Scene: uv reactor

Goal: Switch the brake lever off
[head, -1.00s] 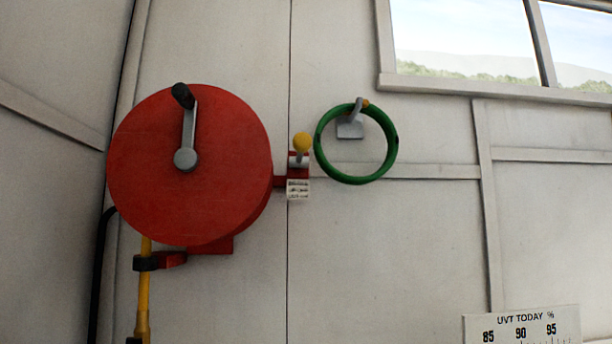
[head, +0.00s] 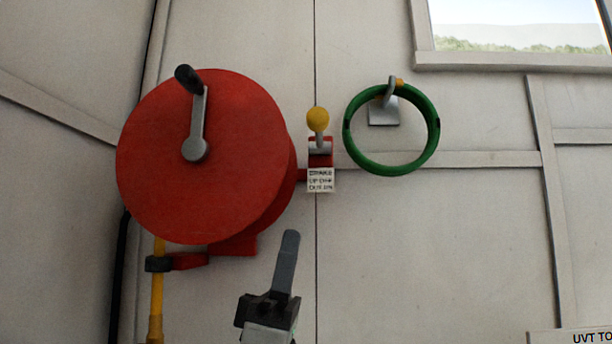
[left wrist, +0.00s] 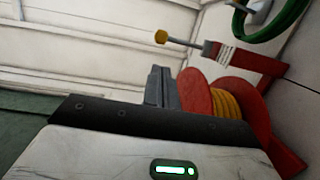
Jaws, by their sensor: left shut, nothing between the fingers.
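The brake lever (head: 318,122) has a yellow ball knob on a short grey stem. It stands upright from a red bracket (head: 321,157) on the wall, right of the red hose reel (head: 205,160). A small white label (head: 320,180) hangs below it. In the left wrist view the lever's knob (left wrist: 161,37) and stem point left from the bracket, above my fingers. My left gripper (head: 291,238) is shut and empty, below and slightly left of the lever in the head view, apart from it. It also shows in the left wrist view (left wrist: 160,72). My right gripper is out of view.
A crank handle (head: 197,115) sits on the reel's face. A green ring (head: 433,146) hangs on a hook right of the lever. A yellow hose (head: 157,300) runs down below the reel. The wall below the lever and ring is clear.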

